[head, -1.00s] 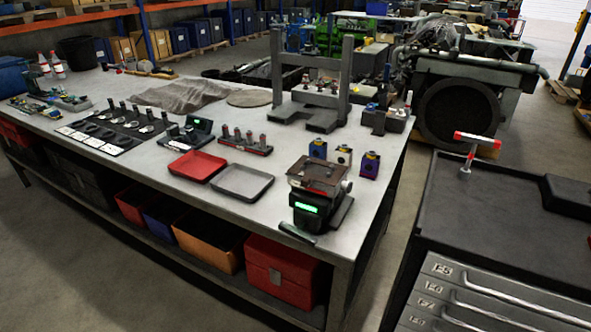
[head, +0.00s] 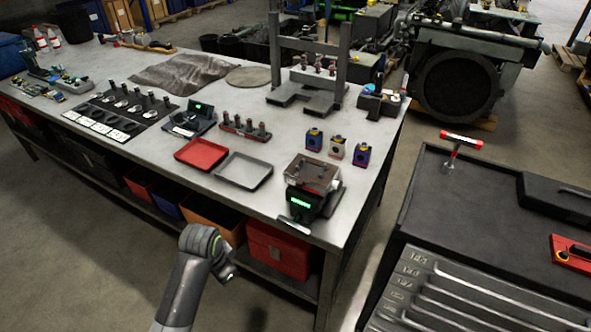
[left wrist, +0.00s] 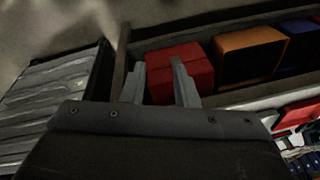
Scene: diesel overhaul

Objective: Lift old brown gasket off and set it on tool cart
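A flat brown piece (head: 314,173), which looks like the old gasket, lies on top of a small black unit (head: 306,200) with a green display, near the bench's front right corner. The tool cart (head: 480,205) stands to the right, with a dark top and grey drawers. In the left wrist view my left gripper (left wrist: 157,63) has its two fingers apart with nothing between them. In the head view my left arm (head: 190,275) rises in front of the bench, well short of the brown piece; its fingers are not clear there. My right gripper is not in view.
A red tray (head: 200,154) and a grey tray (head: 243,171) lie left of the unit. Several small boxes (head: 337,147) stand behind it. A red-handled T-shaped tool (head: 460,141) stands on the cart, and a red item (head: 572,252) lies there. Much of the cart top is clear.

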